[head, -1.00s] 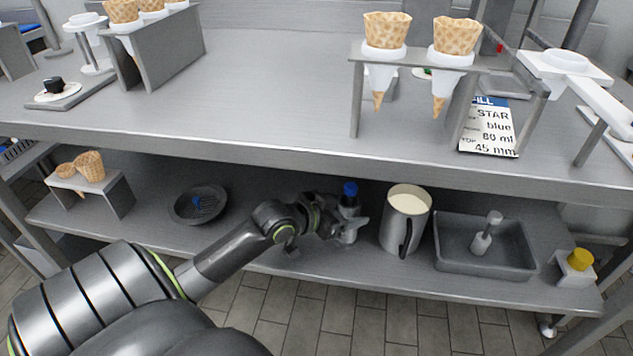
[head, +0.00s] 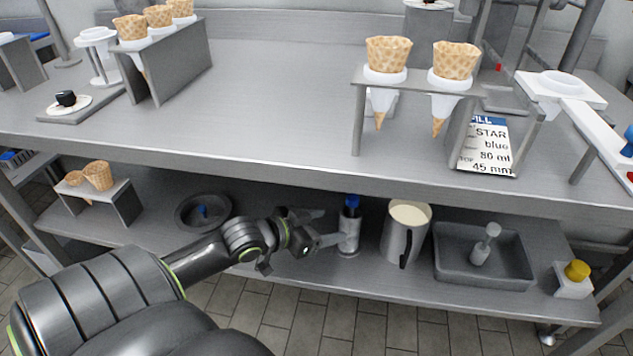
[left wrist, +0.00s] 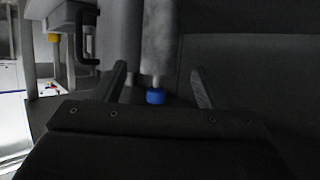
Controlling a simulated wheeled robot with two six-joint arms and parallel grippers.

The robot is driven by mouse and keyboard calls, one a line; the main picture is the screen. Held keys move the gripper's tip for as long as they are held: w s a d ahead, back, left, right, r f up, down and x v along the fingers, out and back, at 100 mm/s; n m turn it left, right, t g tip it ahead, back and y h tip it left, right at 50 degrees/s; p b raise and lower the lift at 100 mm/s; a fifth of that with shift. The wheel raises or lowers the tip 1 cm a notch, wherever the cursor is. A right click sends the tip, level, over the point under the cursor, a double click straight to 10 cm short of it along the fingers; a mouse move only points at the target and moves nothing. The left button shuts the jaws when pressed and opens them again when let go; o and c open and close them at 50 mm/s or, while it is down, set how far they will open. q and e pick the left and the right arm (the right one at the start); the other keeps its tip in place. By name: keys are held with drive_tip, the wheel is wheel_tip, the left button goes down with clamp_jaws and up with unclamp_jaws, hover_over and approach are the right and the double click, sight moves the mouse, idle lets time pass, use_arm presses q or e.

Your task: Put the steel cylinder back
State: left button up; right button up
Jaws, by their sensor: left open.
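The steel cylinder (head: 348,232) with a blue top stands upright on the lower shelf, left of a steel jug. My left gripper (head: 322,228) is just left of it, open, with its fingers pointing toward it. In the left wrist view the cylinder (left wrist: 158,50) and its blue cap lie ahead of the gap between the open fingers (left wrist: 160,88). Contact with the fingers is not visible. My right gripper is not in view.
The steel jug (head: 405,232) with pale contents stands close to the right of the cylinder. A grey tray (head: 450,270) is farther right, and a dark round dish (head: 183,214) is to the left. The upper counter (head: 270,110) overhangs the shelf (head: 300,275).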

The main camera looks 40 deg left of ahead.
use_arm(q)
drive_tip(key=s+d+f+n+g, duration=0.1)
drive_tip(key=s+d+f+g, duration=0.2)
drive_tip(key=s, duration=0.4)
drive_tip(key=s+d+f+n+g+y, duration=0.1)
drive_tip(key=s+d+f+g, duration=0.1)
drive_tip(key=s+d+f, duration=0.2)
drive_tip(key=s+d+f+n+g, duration=0.1)
drive_tip(key=s+d+f+g, duration=0.2)
drive_tip(key=s+f, duration=0.3)
drive_tip(key=s, duration=0.5)
drive_tip(key=shift+s+d+f+n+g+y, duration=0.2)
drive_tip(key=shift+f+n+g+y, duration=0.1)
drive_tip(key=shift+f+n, duration=0.1)
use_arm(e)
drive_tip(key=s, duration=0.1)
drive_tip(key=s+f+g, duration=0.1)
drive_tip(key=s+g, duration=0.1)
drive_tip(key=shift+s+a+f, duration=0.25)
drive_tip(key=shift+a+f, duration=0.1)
use_arm(q)
drive_tip(key=shift+w+p, duration=0.1)
drive_tip(key=shift+p, duration=0.3)
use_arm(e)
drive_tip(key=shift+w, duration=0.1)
